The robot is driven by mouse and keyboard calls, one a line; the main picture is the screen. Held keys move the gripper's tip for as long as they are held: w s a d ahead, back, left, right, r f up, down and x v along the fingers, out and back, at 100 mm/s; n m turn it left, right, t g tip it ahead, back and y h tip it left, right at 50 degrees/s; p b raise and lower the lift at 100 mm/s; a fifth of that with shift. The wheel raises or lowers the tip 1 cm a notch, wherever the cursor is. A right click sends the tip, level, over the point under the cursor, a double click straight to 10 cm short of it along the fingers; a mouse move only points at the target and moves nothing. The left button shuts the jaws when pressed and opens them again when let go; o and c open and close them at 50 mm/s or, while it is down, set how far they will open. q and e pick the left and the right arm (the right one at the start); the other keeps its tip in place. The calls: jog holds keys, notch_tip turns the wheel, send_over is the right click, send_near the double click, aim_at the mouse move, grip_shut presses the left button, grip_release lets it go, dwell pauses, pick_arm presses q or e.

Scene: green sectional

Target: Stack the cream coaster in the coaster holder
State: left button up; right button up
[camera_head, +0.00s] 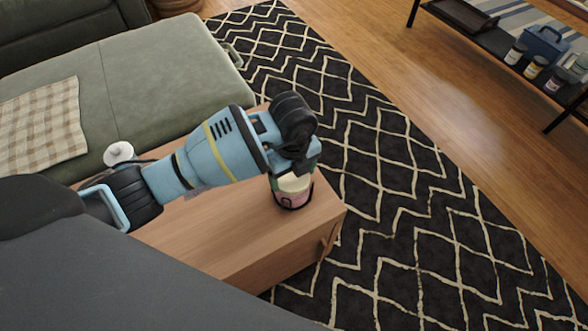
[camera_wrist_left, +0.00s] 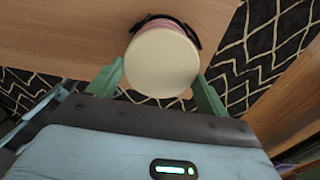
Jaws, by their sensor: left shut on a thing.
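My left gripper (camera_head: 295,170) is shut on the cream coaster (camera_head: 293,185), a pale round disc. In the left wrist view, the cream coaster (camera_wrist_left: 162,62) lies between the green fingers, its flat face toward the camera. The coaster holder (camera_head: 296,208), a dark open frame, stands near the right end of the wooden table. Something pink (camera_head: 299,197) sits inside it, just below the cream coaster. The cream coaster is over or at the top of the holder; I cannot tell whether it touches what is below. The gripper hides part of the holder. My right gripper is out of view.
The wooden table (camera_head: 240,235) has bare top around the holder. A small white object (camera_head: 119,153) is near its far left end, by my left arm. A green sectional (camera_head: 165,85) borders it behind. A black patterned rug (camera_head: 400,190) covers the floor to the right.

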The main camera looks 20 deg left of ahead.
pick_arm(q)
jog(key=shift+f+b, duration=0.3)
jog(key=shift+f, duration=0.9)
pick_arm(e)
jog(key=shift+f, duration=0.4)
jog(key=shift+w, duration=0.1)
pick_arm(q)
jog(key=o, duration=1)
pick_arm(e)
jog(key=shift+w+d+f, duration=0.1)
pick_arm(q)
notch_tip(320, 180, up, 8)
jog(key=shift+f+p, duration=0.15)
jog(key=shift+p, duration=1.1)
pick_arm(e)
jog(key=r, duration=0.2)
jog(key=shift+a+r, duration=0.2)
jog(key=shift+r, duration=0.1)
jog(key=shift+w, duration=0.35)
